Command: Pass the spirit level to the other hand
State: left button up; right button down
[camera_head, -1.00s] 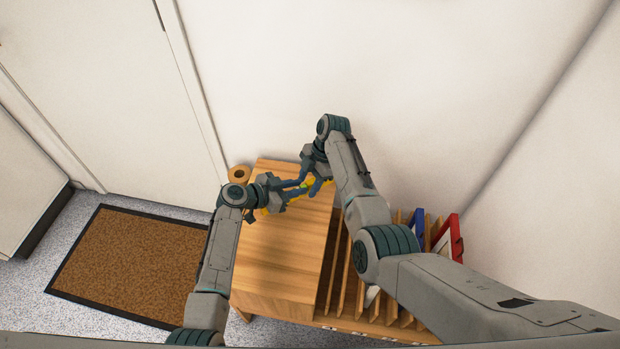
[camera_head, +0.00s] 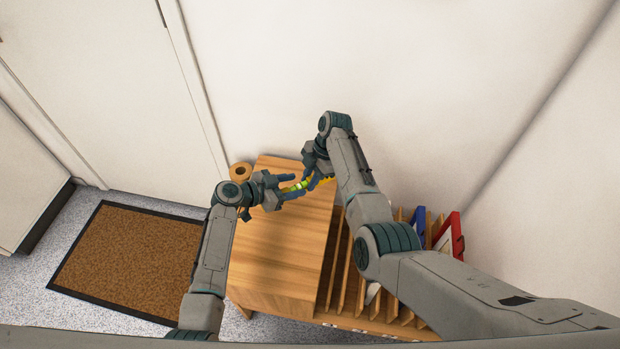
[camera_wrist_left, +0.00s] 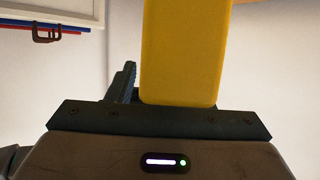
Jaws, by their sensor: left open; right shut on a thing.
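The spirit level is yellow with a green vial (camera_head: 298,186) and is held above the wooden cabinet top. My right gripper (camera_head: 316,181) is shut on it toward its right end, which pokes out yellow past the fingers. My left gripper (camera_head: 288,187) is open, its two fingers apart on either side of the level's left end. In the left wrist view the yellow level (camera_wrist_left: 184,50) fills the top centre, its end close to my left gripper's palm. One dark finger shows to its left there; the other finger is hidden.
The wooden cabinet (camera_head: 278,258) has a clear top, with a tape roll (camera_head: 240,172) at its back left corner. A slotted rack (camera_head: 343,285) with blue and red frames (camera_head: 447,232) stands to the right. A brown doormat (camera_head: 130,260) lies at left; white walls are behind.

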pick_arm(q)
jog(key=v, duration=1)
jog(key=shift+s, duration=0.1)
jog(key=s+d+f+n+g+h, duration=0.1)
jog(key=s+d+f+n+g, duration=0.15)
jog(key=s+f, duration=0.6)
jog(key=s+d+f+n+g, duration=0.15)
jog(key=s+f+n, duration=0.25)
jog(key=s, duration=0.9)
jog(key=s+d+f+n+g+h, duration=0.1)
jog(key=s+d+f+n+g, duration=0.15)
jog(key=s+f, duration=0.55)
jog(key=s+a+f+n+y, duration=0.2)
jog(key=s+a+f+y, duration=0.2)
jog(key=f, duration=0.2)
jog(key=s+a+f+n+y, duration=0.1)
jog(key=s+a+f+y, duration=0.3)
jog(key=f, duration=0.3)
jog(key=s+a+f+y, duration=0.2)
jog(key=a+f+y, duration=0.1)
jog(key=a, duration=0.4)
jog(key=s+a+f+y, duration=0.2)
jog(key=a+f+y, duration=0.1)
jog(key=a+f, duration=0.3)
jog(key=a+t, duration=0.1)
jog(key=a, duration=0.1)
jog(key=shift+a, duration=0.35)
